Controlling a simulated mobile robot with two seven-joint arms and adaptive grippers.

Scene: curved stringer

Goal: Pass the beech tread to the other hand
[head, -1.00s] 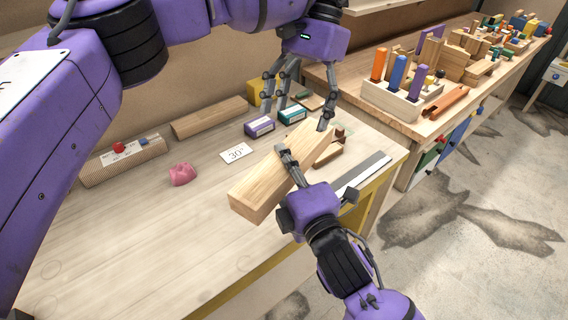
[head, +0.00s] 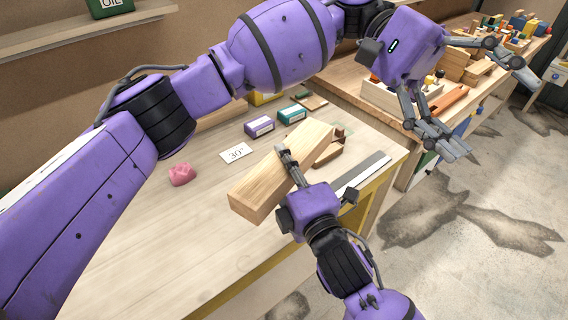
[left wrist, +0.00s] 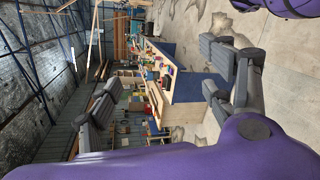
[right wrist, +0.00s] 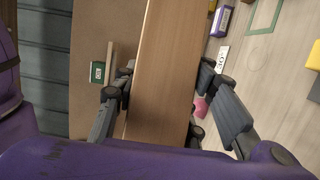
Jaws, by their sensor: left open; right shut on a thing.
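The beech tread (head: 262,187) is a long pale wooden bar, held slanting above the near workbench in the head view. My right gripper (head: 290,165) is shut on it around its middle. In the right wrist view the tread (right wrist: 165,70) runs between the two fingers (right wrist: 155,115). My left gripper (head: 492,112) is open and empty, well to the right of the tread, in front of the far bench. In the left wrist view its fingers (left wrist: 165,98) are spread wide with nothing between them, and the tread is not seen there.
On the workbench (head: 130,255) lie a pink lump (head: 181,174), a 30° card (head: 236,152), a purple box (head: 258,127), a teal box (head: 292,114) and a metal rule (head: 362,172). The far bench behind my left gripper is crowded with wooden pieces (head: 452,66). The workbench's front left is clear.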

